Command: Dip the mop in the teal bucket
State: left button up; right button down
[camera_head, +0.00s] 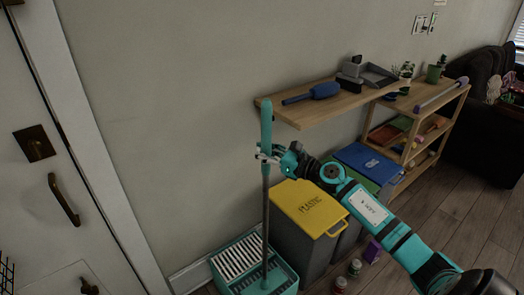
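The mop (266,199) stands nearly upright, with a teal grip on top and a long grey shaft. Its lower end meets the teal bucket (288,285) at the bottom of the view. The bucket has a light slatted wringer on its left part. The mop head is not clearly seen, and I cannot tell how deep it sits. My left gripper is out of view.
A yellow-lidded plastic bin (305,205) and a blue-lidded bin (368,162) stand right of the bucket, under a wooden wall shelf (322,108). Two small cans (347,275) sit on the floor. A door (50,180) is at left; a wooden rack (432,125) is at right.

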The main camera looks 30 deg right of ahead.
aim_at(271, 117)
jog(key=shift+f+b, duration=0.3)
jog(key=shift+f, duration=0.05)
dwell(0.7)
notch_tip(271, 117, up, 12)
jog(key=p, duration=1)
jog(key=shift+r, duration=0.2)
jog(key=shift+f, duration=0.1)
dwell(0.4)
